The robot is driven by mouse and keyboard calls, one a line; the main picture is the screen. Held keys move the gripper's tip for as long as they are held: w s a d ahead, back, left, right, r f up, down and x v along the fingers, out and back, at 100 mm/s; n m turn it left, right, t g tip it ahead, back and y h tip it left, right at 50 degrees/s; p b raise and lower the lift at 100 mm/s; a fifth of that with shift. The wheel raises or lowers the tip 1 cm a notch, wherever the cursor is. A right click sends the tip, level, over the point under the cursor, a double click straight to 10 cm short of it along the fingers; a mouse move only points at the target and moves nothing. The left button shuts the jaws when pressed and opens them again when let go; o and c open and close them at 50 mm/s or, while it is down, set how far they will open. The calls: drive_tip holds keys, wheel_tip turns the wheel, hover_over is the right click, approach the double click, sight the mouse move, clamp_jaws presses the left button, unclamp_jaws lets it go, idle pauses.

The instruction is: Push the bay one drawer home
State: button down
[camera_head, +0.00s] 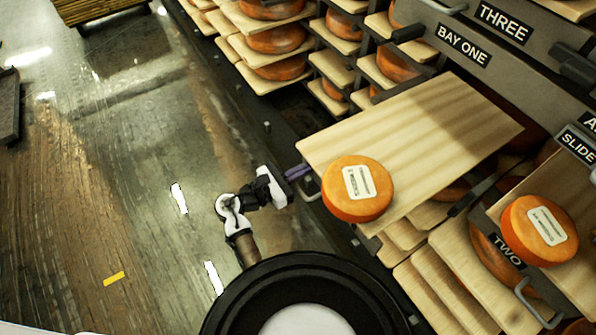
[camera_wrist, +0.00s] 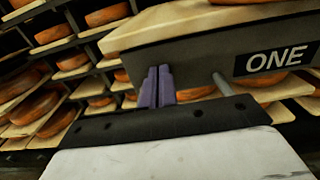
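The bay one drawer, a pale wooden board (camera_head: 420,130), sticks out from the rack under the BAY ONE sign (camera_head: 463,45). An orange cheese wheel (camera_head: 358,189) with a white label sits near its outer end. Its dark front panel (camera_wrist: 205,62) reads ONE in the wrist view, with a grey bar handle (camera_wrist: 222,84). My gripper (camera_head: 299,172) is at this front, level with the panel. In the wrist view its purple fingers (camera_wrist: 158,86) are together, left of the handle, nothing visible between them. Their tips are at the panel; I cannot tell whether they touch.
A drawer marked TWO (camera_head: 508,250) is also out at the right, carrying a cheese wheel (camera_head: 539,229). Racks of boards with several cheese wheels (camera_head: 276,39) stand behind. The floor (camera_head: 130,190) at the left is open.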

drive_tip(key=p+x, duration=0.1)
drive_tip(key=x, duration=2.6)
drive_tip(key=shift+w+d, duration=0.1)
drive_tip(key=shift+d, duration=0.2)
drive_tip(key=shift+w+d, duration=0.1)
drive_tip(key=shift+d, duration=0.05)
drive_tip(key=shift+w+r, duration=0.1)
drive_tip(key=shift+r, duration=0.1)
drive_tip(key=shift+d+r, duration=0.1)
drive_tip(key=shift+d, duration=0.05)
